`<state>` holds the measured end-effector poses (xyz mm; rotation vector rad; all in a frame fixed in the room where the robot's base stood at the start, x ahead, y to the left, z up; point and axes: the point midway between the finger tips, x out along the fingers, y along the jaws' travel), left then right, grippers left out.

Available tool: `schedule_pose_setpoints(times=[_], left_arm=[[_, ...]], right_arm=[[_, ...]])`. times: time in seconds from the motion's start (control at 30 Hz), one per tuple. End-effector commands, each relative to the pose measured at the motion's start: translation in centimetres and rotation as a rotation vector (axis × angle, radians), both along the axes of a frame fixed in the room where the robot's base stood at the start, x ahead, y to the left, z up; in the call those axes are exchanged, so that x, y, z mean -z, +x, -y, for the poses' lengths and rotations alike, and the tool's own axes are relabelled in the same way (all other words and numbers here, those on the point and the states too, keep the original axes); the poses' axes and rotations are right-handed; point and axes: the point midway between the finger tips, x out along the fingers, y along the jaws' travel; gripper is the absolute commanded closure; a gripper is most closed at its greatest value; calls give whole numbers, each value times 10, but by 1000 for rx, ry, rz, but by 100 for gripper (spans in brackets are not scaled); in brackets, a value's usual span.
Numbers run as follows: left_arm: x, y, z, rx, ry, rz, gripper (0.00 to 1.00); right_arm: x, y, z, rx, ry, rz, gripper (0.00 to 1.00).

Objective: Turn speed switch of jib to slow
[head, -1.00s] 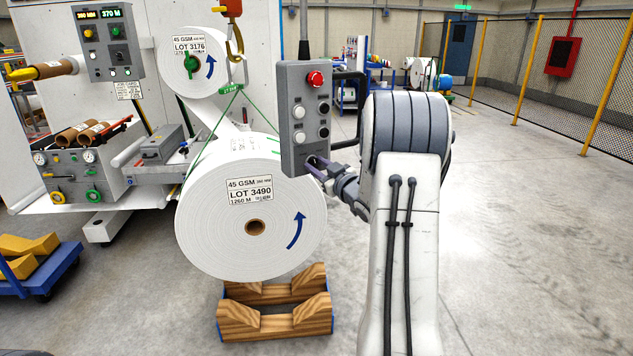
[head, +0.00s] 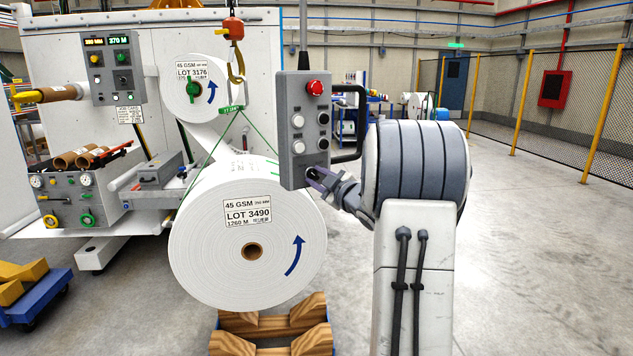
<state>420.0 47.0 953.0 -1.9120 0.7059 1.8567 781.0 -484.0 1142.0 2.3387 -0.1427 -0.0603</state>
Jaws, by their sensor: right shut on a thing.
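The grey jib pendant (head: 304,130) hangs on its cable in the centre of the head view. It has a red stop button (head: 315,88) at the top, with white and black push buttons below. My right gripper (head: 316,176) is at the lower front of the pendant, its fingers shut on a small part there. This part sits where the speed switch would be, but the fingers hide it, so its setting cannot be read. My left gripper is not in view.
A large white roll (head: 210,270) hangs on green slings from the hoist hook (head: 236,65), left of the pendant. It is above a wooden cradle (head: 270,345). A black handle loop (head: 362,120) is on the pendant's right side. Open floor lies to the right.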

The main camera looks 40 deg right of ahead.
Motion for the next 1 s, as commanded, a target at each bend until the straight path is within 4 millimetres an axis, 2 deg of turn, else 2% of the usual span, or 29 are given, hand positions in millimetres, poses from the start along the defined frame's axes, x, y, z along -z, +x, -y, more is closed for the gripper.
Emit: schedule_pose_setpoints(times=[0.3, 0.33, 0.37, 0.4, 0.77, 0.87, 1.0], left_arm=[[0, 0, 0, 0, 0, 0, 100], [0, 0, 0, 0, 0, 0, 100], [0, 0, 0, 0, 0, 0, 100], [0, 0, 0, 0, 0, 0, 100], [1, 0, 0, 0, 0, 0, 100], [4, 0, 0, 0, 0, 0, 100], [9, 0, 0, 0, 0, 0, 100]], right_arm=[[-1, 0, -1, -3, -3, 1, 100], [-1, 0, -1, -3, -3, 1, 54], [-1, 0, -1, -3, -3, 1, 43], [-1, 0, -1, -3, -3, 1, 36], [0, -4, 0, 1, -2, 0, 36], [0, -16, -1, 1, -2, 1, 36], [0, -43, -4, 2, -4, 2, 36]])
